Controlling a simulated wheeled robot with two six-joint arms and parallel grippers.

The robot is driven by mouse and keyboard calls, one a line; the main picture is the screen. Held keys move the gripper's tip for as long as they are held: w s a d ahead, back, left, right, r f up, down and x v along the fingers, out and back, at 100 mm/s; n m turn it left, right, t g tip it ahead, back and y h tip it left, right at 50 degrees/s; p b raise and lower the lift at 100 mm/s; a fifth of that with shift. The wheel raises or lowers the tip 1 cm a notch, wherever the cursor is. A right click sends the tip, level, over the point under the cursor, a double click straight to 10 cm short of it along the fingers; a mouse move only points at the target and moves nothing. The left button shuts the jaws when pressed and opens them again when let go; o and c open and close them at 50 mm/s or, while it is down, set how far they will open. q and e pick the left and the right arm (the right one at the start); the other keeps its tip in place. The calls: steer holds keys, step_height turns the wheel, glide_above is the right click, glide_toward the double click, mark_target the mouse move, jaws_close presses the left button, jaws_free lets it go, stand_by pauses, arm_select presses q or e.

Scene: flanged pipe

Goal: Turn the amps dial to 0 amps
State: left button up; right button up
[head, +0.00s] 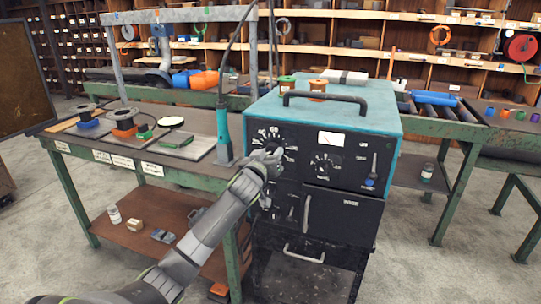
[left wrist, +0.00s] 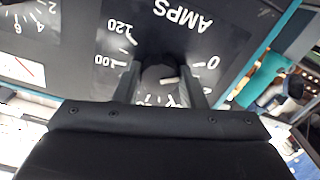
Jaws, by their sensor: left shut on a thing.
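The amps dial shows in the left wrist view as a dark round knob (left wrist: 158,72) under upside-down AMPS lettering, with 120 and 100 to its left and 0 to its right. A short pale mark on the knob lies toward the 0 side; the gripper hides the lower scale, so its exact reading is unclear. My left gripper (left wrist: 160,88) is shut on the knob, one finger on each side. In the head view my left gripper (head: 270,160) is at the upper left of the black front panel (head: 347,180) and partly covers the dial. My right gripper is not in view.
The teal-topped machine (head: 375,103) also has a white meter (head: 331,139), a second dial (head: 323,163) and a lever (head: 373,167). A teal-handled tool (head: 223,135) stands close to its left. A workbench (head: 85,143) with spools is further left.

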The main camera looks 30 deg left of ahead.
arm_select(q)
steer(key=shift+f, duration=0.2)
steer(key=o, duration=1)
steer(key=shift+r, duration=0.1)
steer(key=b+v, duration=0.1)
steer(key=v, duration=1.6)
steer(key=shift+s, duration=0.25)
steer(key=shift+a, duration=0.1)
